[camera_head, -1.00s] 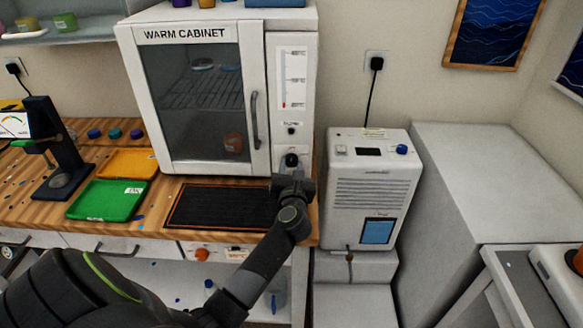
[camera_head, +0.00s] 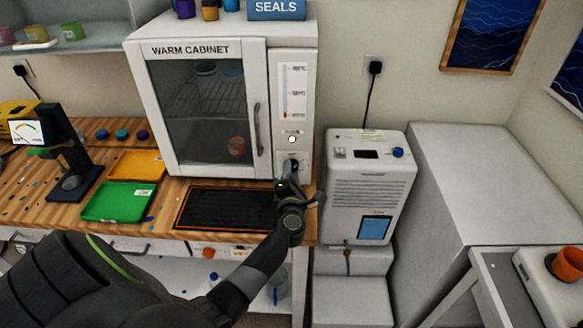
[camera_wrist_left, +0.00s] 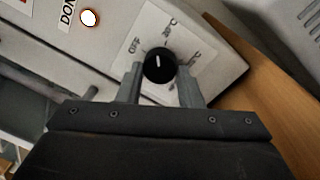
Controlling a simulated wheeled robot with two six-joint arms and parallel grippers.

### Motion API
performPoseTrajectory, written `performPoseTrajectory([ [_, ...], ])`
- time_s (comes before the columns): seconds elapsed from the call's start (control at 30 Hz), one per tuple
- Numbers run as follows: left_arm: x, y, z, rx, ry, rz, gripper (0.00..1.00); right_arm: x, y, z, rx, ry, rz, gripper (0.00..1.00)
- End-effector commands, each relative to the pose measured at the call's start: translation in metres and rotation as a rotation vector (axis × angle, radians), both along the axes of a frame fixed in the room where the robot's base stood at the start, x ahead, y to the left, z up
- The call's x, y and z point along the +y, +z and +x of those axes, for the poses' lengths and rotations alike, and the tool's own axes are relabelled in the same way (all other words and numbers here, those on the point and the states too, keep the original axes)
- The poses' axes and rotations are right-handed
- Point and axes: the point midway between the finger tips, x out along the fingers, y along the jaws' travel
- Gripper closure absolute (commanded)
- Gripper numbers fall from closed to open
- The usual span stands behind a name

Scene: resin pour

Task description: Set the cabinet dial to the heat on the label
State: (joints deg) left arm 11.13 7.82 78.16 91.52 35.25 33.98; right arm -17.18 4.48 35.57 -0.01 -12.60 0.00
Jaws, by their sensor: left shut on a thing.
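The warm cabinet (camera_head: 190,50) stands at the back of the bench with its glass door closed. Its black dial (camera_wrist_left: 159,68) shows in the left wrist view, on a pale plate with OFF and numbers too blurred to read surely. The dial's white mark points up in that view, between OFF and the number right of it. My left gripper (camera_wrist_left: 160,85) is shut on the dial, one finger each side. In the head view it (camera_head: 289,172) hides most of the dial. A heat scale (camera_head: 293,90) is on the cabinet front. My right gripper is not in view.
A round lamp (camera_head: 292,139) above the dial glows white; it also shows in the left wrist view (camera_wrist_left: 90,18). A black mat (camera_head: 225,210), a green tray (camera_head: 118,203) and an orange tray (camera_head: 137,165) lie on the bench. A white machine (camera_head: 370,185) stands close on the right.

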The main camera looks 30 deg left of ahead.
Motion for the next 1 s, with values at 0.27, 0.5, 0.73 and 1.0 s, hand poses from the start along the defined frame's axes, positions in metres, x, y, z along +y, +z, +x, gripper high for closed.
performPoseTrajectory([
  [0.27,0.000,0.003,0.000,0.104,0.000,0.170,0.90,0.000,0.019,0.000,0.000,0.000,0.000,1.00],
  [0.5,0.001,0.002,0.000,0.155,-0.001,0.256,0.90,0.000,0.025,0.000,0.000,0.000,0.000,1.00],
  [0.73,0.001,0.002,0.000,0.175,-0.001,0.287,0.90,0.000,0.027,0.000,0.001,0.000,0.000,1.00],
  [1.0,0.001,0.001,0.000,0.176,0.000,0.291,0.90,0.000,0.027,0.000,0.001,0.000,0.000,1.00],
])
